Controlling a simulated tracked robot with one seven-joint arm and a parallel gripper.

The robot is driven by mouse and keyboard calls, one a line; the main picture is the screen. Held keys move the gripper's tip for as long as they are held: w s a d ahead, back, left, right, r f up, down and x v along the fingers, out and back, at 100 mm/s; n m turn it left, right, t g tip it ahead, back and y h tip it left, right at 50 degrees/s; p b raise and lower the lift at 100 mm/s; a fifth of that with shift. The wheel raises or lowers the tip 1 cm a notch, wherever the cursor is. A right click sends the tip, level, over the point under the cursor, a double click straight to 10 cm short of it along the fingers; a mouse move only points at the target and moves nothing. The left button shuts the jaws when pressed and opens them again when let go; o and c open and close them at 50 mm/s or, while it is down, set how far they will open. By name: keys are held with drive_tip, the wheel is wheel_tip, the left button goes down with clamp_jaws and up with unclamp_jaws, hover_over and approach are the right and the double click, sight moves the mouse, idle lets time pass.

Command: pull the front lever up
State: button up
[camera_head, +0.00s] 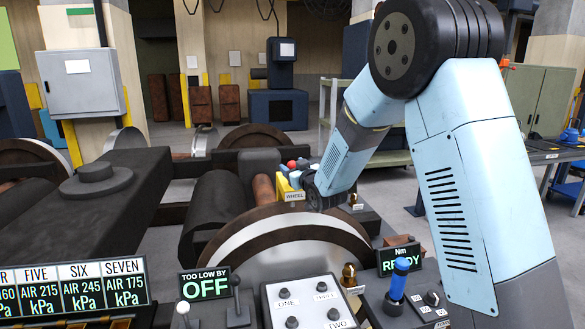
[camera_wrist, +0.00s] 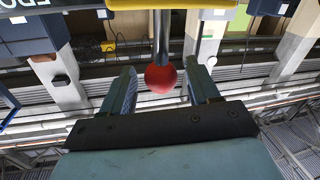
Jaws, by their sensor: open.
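A lever with a round red knob (camera_wrist: 160,78) on a thin metal rod shows in the wrist view. The knob sits between the two fingers of my gripper (camera_wrist: 160,70), which are open and apart from it on both sides. In the head view the red knob (camera_head: 292,165) shows small beside a yellow box, close to the end of my arm. My fingers are hard to make out there. I cannot tell from the frames whether this is the front lever.
A WHEEL label (camera_head: 294,196) is by the yellow box. A large wheel (camera_head: 290,240) stands below my arm. Nearer are a button panel (camera_head: 305,305), a blue-handled control (camera_head: 398,280), a TOO LOW BY display (camera_head: 204,284) and a READY display (camera_head: 400,257).

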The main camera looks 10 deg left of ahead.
drive_tip(key=v, duration=1.2)
drive_tip(key=shift+s+d, duration=0.2)
drive_tip(key=shift+s, duration=0.1)
drive_tip(key=s+d+r+m+g+h, duration=0.25)
drive_tip(key=s+d, duration=0.25)
drive_tip(key=d, duration=0.4)
drive_tip(key=s+d+r+m+g+h, duration=0.2)
drive_tip(key=s+d+r+h, duration=0.25)
drive_tip(key=d, duration=0.35)
drive_tip(key=s+d+m+g+h, duration=0.1)
drive_tip(key=s+d, duration=0.3)
drive_tip(key=s, duration=0.7)
drive_tip(key=s+d+m+g, duration=0.2)
drive_tip(key=s+d+g, duration=0.2)
drive_tip(key=s, duration=0.8)
drive_tip(key=shift+s+d+g+h, duration=0.2)
drive_tip(key=shift+d+g+h, duration=0.15)
drive_tip(key=shift+d+h, duration=0.1)
drive_tip(key=shift+f+m, duration=0.1)
drive_tip(key=shift+m, duration=0.15)
